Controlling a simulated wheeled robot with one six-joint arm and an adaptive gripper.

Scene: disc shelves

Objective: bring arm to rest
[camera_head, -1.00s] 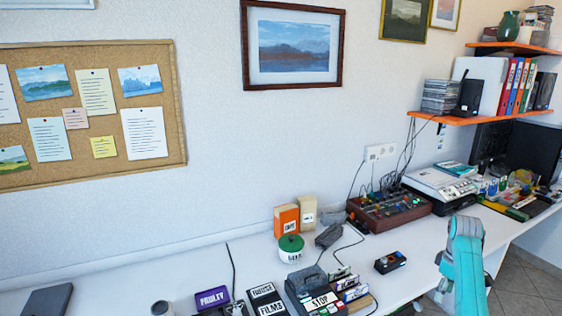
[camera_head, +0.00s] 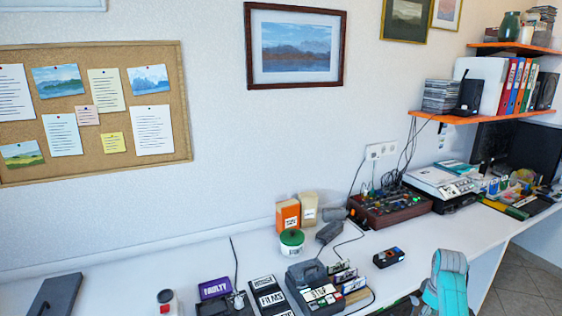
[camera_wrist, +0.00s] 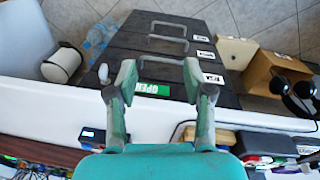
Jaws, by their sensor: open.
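My arm, teal and grey (camera_head: 446,284), shows at the lower right of the head view, beside the desk's front edge. The fingers are not seen in that view. In the wrist view my gripper (camera_wrist: 157,85) is open, its two grey-green fingers spread apart with nothing held between them. Beyond the fingers is a dark cabinet (camera_wrist: 160,45) with several handles, white labels and a green OPEN sign (camera_wrist: 153,89).
The white desk (camera_head: 420,242) holds a STOP device (camera_head: 318,290), a FILMS box (camera_head: 268,296), a small black box (camera_head: 388,257) and a mixer-like console (camera_head: 385,207). Orange shelves (camera_head: 480,117) hang at the right. Headphones (camera_wrist: 300,95) show in the wrist view.

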